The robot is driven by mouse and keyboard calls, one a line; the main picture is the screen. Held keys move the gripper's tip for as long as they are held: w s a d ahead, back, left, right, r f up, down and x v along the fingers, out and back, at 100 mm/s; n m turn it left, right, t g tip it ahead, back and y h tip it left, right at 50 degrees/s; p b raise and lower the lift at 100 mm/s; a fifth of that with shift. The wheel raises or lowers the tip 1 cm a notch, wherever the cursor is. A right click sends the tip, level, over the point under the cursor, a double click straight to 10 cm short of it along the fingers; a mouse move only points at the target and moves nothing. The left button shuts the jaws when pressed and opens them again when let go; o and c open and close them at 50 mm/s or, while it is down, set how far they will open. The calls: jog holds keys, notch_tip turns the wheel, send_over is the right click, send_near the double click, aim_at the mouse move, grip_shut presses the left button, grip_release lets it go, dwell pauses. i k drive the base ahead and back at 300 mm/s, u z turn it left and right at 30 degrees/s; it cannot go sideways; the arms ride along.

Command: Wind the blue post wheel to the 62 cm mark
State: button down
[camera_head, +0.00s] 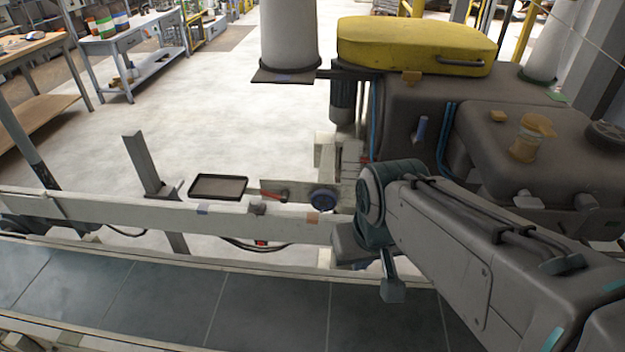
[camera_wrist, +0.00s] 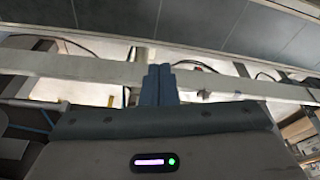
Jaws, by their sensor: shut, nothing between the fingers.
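A small dark blue round wheel (camera_head: 323,199) sits at the right end of a pale bracket, just above the long rail and left of my arm in the head view. No scale or 62 cm mark can be read. My gripper (camera_head: 392,292) points down over the conveyor side of the rail, right of and nearer than the wheel, and apart from it. In the wrist view the fingers (camera_wrist: 159,84) are together with nothing between them. I cannot make out the wheel in the wrist view.
A pale rail (camera_head: 110,209) runs across in front of the machine, with the dark conveyor belt (camera_head: 170,300) on the near side. A red-handled part (camera_head: 272,195) and a black tray (camera_head: 218,187) lie left of the wheel. A grey upright (camera_head: 141,165) stands farther left.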

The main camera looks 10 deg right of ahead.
aim_at(322, 201)
jog(key=z, duration=2.2)
jog(key=k, duration=0.9)
jog(key=u, duration=1.15)
jog(key=i, duration=0.5)
